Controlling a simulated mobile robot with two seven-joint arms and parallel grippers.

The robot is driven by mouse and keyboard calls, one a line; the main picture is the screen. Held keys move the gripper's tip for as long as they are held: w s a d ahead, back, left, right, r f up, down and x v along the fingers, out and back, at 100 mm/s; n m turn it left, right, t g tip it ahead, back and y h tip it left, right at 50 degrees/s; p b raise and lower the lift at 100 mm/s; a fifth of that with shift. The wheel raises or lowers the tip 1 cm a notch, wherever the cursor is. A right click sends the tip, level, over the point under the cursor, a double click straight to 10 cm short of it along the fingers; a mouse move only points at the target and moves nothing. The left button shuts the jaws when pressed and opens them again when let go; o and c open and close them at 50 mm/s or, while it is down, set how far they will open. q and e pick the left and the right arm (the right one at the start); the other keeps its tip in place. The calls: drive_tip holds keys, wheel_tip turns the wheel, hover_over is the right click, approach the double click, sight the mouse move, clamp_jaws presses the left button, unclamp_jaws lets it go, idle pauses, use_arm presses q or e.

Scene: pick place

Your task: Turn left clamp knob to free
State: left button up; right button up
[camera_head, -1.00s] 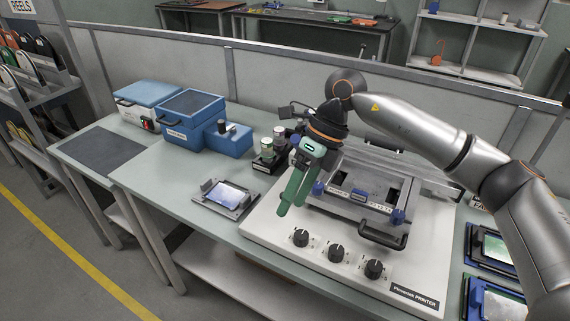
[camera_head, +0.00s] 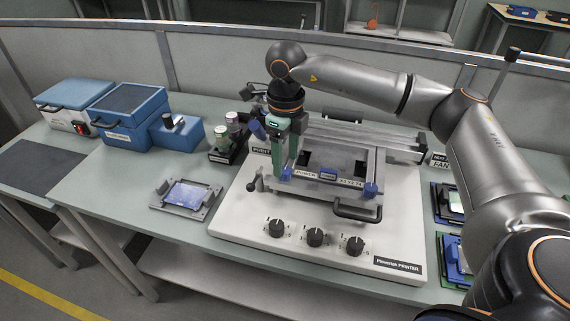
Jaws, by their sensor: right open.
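The white stencil printer (camera_head: 236,219) stands on the table with a grey clamped frame (camera_head: 325,190) on it. The left clamp knob (camera_head: 287,174), small and blue, is at the frame's front left corner. The right clamp knob (camera_head: 371,190), also blue, is at its front right corner. My right gripper (camera_head: 283,162), with green fingers, points down at the left knob, its tips right by it. It is open; whether the fingers touch the knob cannot be told. The fingers partly cover the frame's left side. My left gripper is not in view.
Black dials (camera_head: 315,237) line the printer's front, behind them a black handle (camera_head: 357,211). A fixture with a board (camera_head: 187,194) lies to the left. Jars in a black holder (camera_head: 227,150) and blue boxes (camera_head: 130,117) stand behind it. Blue trays (camera_head: 452,262) lie at right.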

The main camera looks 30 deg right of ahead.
sight(286, 171)
drive_tip(key=shift+f, duration=1.4)
drive_tip(key=shift+c, duration=0.3)
clamp_jaws()
